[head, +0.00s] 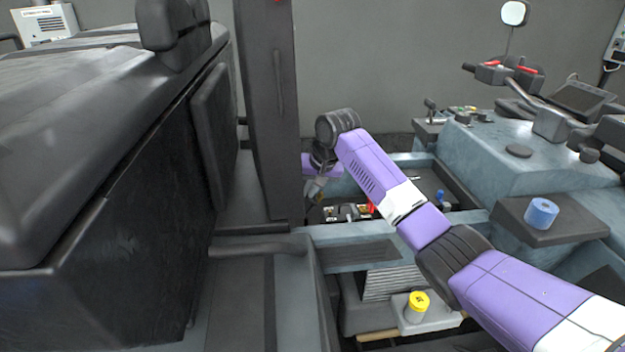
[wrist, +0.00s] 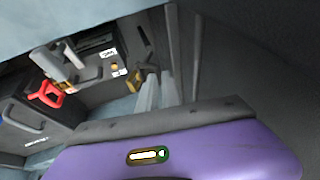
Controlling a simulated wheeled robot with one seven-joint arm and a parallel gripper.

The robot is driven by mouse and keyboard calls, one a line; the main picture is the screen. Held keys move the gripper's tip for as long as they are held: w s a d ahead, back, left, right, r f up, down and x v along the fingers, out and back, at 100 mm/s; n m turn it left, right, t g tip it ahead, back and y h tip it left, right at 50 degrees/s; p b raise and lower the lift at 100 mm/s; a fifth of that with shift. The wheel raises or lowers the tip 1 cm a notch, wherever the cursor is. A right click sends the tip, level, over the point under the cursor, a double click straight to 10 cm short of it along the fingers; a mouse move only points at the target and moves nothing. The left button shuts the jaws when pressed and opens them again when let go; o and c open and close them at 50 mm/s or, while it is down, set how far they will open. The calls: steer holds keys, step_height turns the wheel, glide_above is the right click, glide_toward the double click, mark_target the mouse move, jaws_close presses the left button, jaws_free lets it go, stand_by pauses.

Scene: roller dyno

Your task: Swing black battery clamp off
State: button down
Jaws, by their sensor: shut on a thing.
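My gripper (head: 317,192) reaches down into the bay beside the dark post in the head view, partly hidden by my wrist. In the wrist view the pale fingers of my gripper (wrist: 158,92) are close together on a small dark piece, the black battery clamp (wrist: 149,69), with a brass-coloured part (wrist: 133,80) beside it. Much of the clamp's shape is hidden. The black battery (wrist: 40,124) lies to the left in the wrist view, with a red clamp (wrist: 46,93) on it. The red clamp also shows in the head view (head: 371,208).
The dark upright post (head: 268,110) and black seat (head: 110,150) stand close left of my gripper. The blue-grey frame rail (head: 400,232) crosses in front of the bay. A yellow-capped container (head: 418,305) and a blue roll (head: 541,212) stand nearby.

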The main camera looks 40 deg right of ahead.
steer(key=shift+w+a+p, duration=0.35)
steer(key=shift+a+p, duration=0.1)
steer(key=shift+a, duration=0.05)
steer(key=c, duration=1.5)
jaws_free()
steer(key=shift+c, duration=0.2)
steer(key=shift+r, duration=0.1)
step_height(320, 180, up, 20)
